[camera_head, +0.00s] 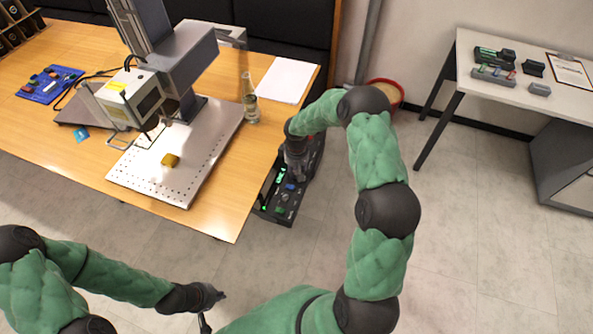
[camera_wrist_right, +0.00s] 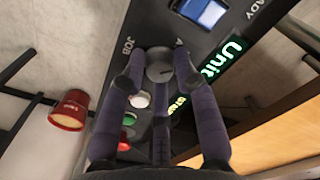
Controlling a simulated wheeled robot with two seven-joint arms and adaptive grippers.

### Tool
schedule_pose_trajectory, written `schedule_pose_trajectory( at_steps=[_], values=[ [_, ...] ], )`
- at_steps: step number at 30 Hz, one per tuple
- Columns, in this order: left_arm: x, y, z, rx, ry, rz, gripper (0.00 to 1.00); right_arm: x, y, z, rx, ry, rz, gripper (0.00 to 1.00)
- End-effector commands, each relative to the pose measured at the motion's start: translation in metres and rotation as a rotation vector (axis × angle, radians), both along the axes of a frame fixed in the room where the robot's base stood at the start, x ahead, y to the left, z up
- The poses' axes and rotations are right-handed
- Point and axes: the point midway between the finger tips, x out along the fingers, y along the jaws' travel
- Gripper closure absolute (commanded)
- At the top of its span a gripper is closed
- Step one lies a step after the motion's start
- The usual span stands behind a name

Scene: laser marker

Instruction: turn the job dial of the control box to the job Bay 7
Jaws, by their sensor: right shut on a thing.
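The control box (camera_head: 275,208) is a dark box at the right edge of the wooden table. The job dial (camera_wrist_right: 159,58) is a round grey knob beside the word JOB in the right wrist view. My right gripper (camera_wrist_right: 160,75) has its fingers closed around the dial; in the head view the gripper (camera_head: 296,172) is over the box. A lit green display (camera_wrist_right: 222,60) beside the dial reads "Unit", the rest cut off by a finger. My left gripper (camera_head: 212,306) is empty at the lower left, off the table, its fingers apart.
A glass bottle (camera_head: 250,100) stands near the box.

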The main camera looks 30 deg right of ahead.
Motion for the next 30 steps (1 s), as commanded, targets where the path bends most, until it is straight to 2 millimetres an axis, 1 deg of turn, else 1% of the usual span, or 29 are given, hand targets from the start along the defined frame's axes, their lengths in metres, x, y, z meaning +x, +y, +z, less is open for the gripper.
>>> schedule_pose_trajectory(
  at_steps=[1,2,3,4,13,17,20,30],
  values=[
    [0.0,0.0,0.0,0.0,0.0,0.0,1.0,-0.001,0.0,-0.001,0.001,0.002,0.001,1.0],
    [0.0,0.0,0.0,0.0,0.0,0.0,1.0,-0.001,0.0,-0.001,0.001,0.002,0.001,0.61],
    [0.0,0.0,0.0,0.0,0.0,0.0,1.0,-0.001,0.0,-0.001,0.001,0.002,0.001,0.5],
    [0.0,0.0,0.0,0.0,0.0,0.0,1.0,-0.001,0.0,-0.001,0.001,0.002,0.001,0.46],
    [0.0,0.0,0.0,0.0,0.0,0.0,1.0,0.0,0.0,0.0,0.0,0.0,0.001,0.46],
    [0.0,0.0,0.0,0.0,0.0,0.0,1.0,0.001,0.0,0.007,-0.001,-0.002,0.001,0.46],
    [0.0,0.0,0.0,0.0,0.0,0.0,1.0,0.001,0.0,0.02,-0.001,-0.004,0.002,0.46],
    [0.0,0.0,0.0,0.0,0.0,0.0,1.0,0.001,0.0,0.086,-0.002,-0.002,0.001,0.46]
  ],
)
